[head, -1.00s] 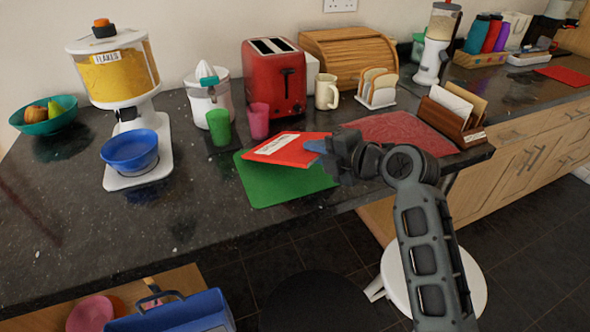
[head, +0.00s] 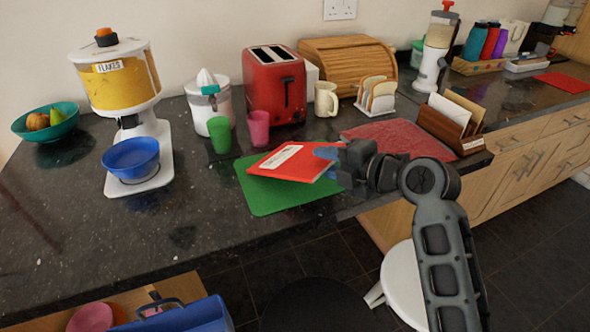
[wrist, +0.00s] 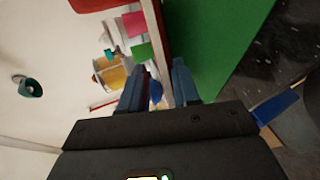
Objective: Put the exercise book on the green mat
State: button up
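The exercise book (head: 300,166) is red with a white label, over the green mat (head: 268,203) in the head view. It covers much of the mat's far part. Its right side looks slightly raised; I cannot tell if it touches the mat. In the wrist view the book (wrist: 158,30) shows edge-on as a thin red and white strip. My gripper (head: 327,154) is at the book's right edge, one blue finger above it. In the wrist view my gripper (wrist: 160,75) has its fingers apart, with a gap between the upper finger and the book.
A green cup (head: 219,135) and a pink cup (head: 258,130) stand just behind the mat. A dark red mat (head: 395,137) and a letter rack (head: 450,128) lie to the right. A blue bowl (head: 131,156) is at the left. The counter left of the mat is clear.

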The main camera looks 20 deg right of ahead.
jog(key=v, duration=0.4)
jog(key=shift+s+d+r+p, duration=0.1)
jog(key=shift+s+r+p, duration=0.05)
jog(key=shift+s+p, duration=0.2)
notch_tip(320, 180, up, 7)
jog(key=s+d+p, duration=0.1)
jog(key=s+p, duration=0.1)
jog(key=p, duration=0.2)
jog(key=shift+s, duration=0.3)
